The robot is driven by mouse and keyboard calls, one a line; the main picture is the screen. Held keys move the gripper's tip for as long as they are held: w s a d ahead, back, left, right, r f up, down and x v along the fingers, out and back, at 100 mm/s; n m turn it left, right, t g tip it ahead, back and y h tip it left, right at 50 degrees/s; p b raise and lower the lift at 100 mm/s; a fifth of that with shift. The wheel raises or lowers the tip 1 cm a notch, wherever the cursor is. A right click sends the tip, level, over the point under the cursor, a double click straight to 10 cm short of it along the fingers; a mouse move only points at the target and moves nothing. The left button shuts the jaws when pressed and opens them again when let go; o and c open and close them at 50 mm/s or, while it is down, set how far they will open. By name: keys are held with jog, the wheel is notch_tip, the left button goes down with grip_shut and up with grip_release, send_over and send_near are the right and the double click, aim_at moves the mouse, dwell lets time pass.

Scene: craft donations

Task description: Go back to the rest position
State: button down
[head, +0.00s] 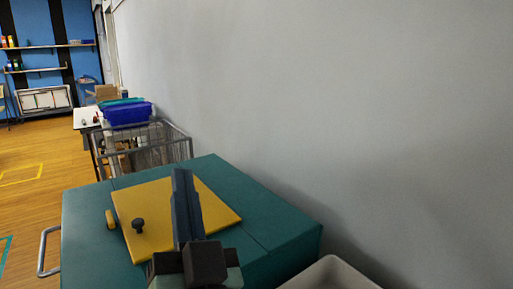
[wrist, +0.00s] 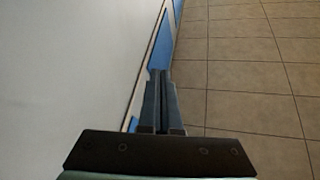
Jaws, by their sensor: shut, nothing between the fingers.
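My gripper (head: 181,178) rises in front of the teal cabinet top in the head view, its fingers pressed together. In the wrist view my gripper (wrist: 160,76) points ahead with its fingers shut and nothing between them.
A teal cabinet (head: 265,215) with a yellow mat (head: 215,207) stands ahead. A dark knob-like piece (head: 138,224) and a tan piece (head: 110,219) lie at the mat's left. A pale bin (head: 330,274) sits at lower right. A grey wall (head: 330,100) runs along the right.

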jog(key=s+d+r+t+h, duration=0.3)
jog(key=s+d+r+h, duration=0.15)
jog(key=r, duration=0.45)
jog(key=s+d+r+t+h, duration=0.25)
jog(key=s+d+r, duration=0.2)
jog(key=r, duration=0.55)
notch_tip(320, 180, up, 17)
jog(key=p, duration=1.7)
jog(key=shift+w+a+f, duration=0.15)
jog(key=shift+w+f, duration=0.05)
jog(key=shift+w, duration=0.05)
